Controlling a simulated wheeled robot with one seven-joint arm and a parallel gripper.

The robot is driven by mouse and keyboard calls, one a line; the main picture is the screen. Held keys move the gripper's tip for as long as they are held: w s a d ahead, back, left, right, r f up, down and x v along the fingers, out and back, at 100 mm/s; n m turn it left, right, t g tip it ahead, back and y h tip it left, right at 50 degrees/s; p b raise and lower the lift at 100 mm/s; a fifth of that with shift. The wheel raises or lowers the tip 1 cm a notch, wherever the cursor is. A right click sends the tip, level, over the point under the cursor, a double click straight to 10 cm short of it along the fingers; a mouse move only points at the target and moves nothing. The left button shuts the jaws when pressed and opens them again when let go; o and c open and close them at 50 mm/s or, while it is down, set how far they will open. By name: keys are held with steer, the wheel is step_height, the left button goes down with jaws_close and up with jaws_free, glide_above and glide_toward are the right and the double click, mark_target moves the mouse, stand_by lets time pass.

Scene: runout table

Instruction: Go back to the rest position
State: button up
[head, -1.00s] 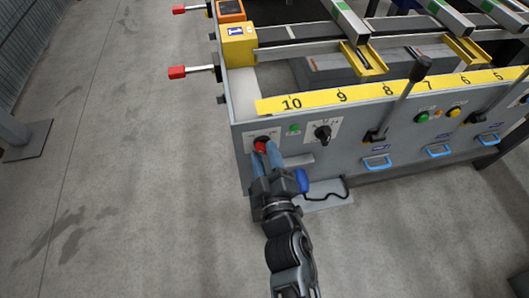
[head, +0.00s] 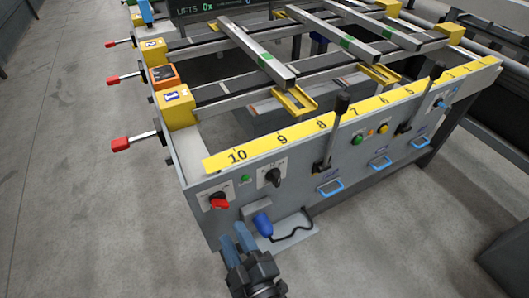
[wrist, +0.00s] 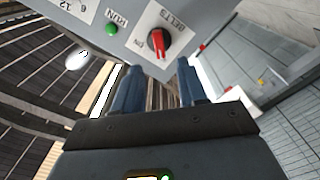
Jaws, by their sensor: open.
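My gripper (head: 234,236) is open and empty, in front of the table's left front panel, below the red knob (head: 219,201). In the wrist view its two blue fingers (wrist: 157,78) stand apart with nothing between them. Beyond the fingertips is the red knob (wrist: 159,43) on a white plate marked BELTS, with a green RUN button (wrist: 112,29) beside it. The fingers are apart from the knob. The rest of my arm is mostly out of the head view.
The runout table's front panel (head: 195,180) carries a black rotary switch (head: 272,176), upright levers (head: 330,138) and blue handles (head: 331,187). A blue piece (head: 263,225) with a black cord hangs close beside my gripper. Red-tipped rods (head: 122,143) stick out left. Floor (head: 90,210) at left is clear.

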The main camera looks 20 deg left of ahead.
steer(key=s+d+r+m+t+h, duration=0.1)
steer(key=s+d+m+h, duration=0.15)
steer(key=d, duration=0.45)
steer(key=s+d+r+m+t+h+p, duration=0.15)
steer(key=s+d+m, duration=0.25)
steer(key=d, duration=0.4)
steer(key=s+d+r+m+t+h, duration=0.1)
steer(key=s+d+m+h, duration=0.2)
steer(key=d, duration=0.4)
steer(key=s+d+r+m+h, duration=0.6)
steer(key=s+d+r+m, duration=0.3)
steer(key=s+d+r, duration=0.4)
steer(key=shift+s+d+r+h+p, duration=0.4)
steer(key=shift+d+r, duration=0.3)
steer(key=shift+d, duration=0.55)
steer(key=shift+m, duration=0.25)
